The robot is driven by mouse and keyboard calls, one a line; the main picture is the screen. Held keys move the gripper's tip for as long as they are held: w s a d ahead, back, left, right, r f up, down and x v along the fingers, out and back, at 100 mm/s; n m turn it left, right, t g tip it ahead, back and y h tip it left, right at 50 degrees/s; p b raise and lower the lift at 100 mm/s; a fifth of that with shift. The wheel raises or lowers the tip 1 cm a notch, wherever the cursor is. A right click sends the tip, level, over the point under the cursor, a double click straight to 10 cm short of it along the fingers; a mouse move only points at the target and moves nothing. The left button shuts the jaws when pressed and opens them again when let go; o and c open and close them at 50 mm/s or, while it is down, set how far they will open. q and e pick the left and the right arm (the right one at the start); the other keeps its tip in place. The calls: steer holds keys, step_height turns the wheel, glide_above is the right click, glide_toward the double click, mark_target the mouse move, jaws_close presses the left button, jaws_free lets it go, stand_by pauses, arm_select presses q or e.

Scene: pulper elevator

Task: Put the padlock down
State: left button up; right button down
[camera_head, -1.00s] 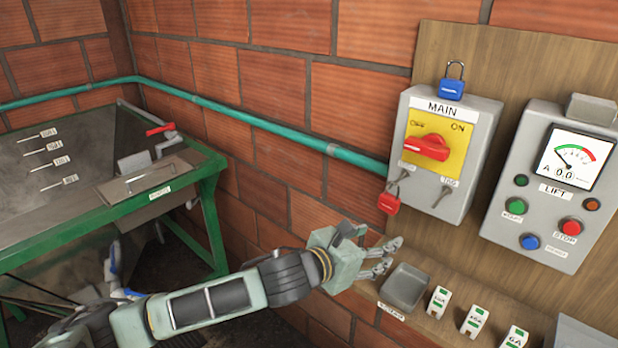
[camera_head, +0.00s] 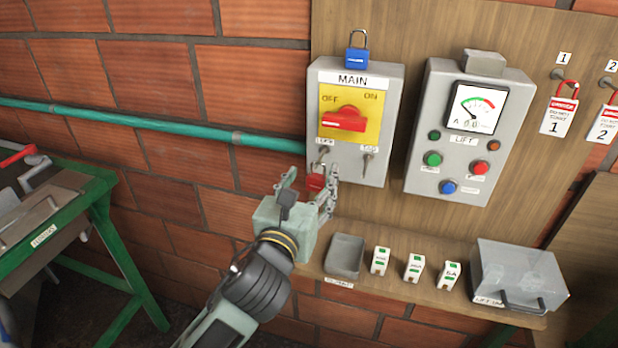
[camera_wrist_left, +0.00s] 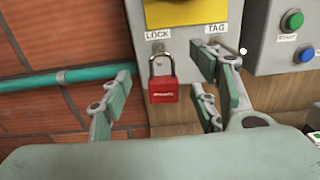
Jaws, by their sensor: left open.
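A red padlock (camera_head: 315,182) hangs by its shackle below the LOCK label of the MAIN switch box (camera_head: 350,160). The left wrist view shows the red padlock (camera_wrist_left: 163,92) upright, its shackle up at the lock point. My left gripper (camera_head: 310,186) is open, with its fingers on either side of the red padlock in the head view. In the left wrist view the fingers (camera_wrist_left: 165,85) stand apart, with a visible gap to the padlock on each side. A second, blue padlock (camera_head: 356,58) stands on top of the box. My right gripper is out of view.
A grey tray (camera_head: 345,258) and several small white-and-green blocks (camera_head: 413,268) stand on the wooden shelf. A clear-lidded box (camera_head: 520,270) is at its right. The LIFT panel (camera_head: 465,140) is right of MAIN. A green pipe (camera_head: 170,123) runs along the brick wall.

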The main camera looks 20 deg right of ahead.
mark_target(316, 176)
arm_select(q)
steer(key=x, duration=0.2)
steer(key=p+x, duration=0.1)
steer(key=shift+w+d+f, duration=0.1)
steer(key=shift+w+f, duration=0.15)
steer(key=shift+w+d, duration=0.3)
steer(key=shift+s+a, duration=0.1)
steer(key=shift+c, duration=1.4)
steer(key=c, duration=0.4)
jaws_close()
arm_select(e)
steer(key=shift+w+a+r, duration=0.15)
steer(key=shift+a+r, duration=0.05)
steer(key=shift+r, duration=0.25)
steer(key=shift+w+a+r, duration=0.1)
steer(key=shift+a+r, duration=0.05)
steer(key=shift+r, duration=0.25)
arm_select(q)
steer(key=shift+r, duration=0.1)
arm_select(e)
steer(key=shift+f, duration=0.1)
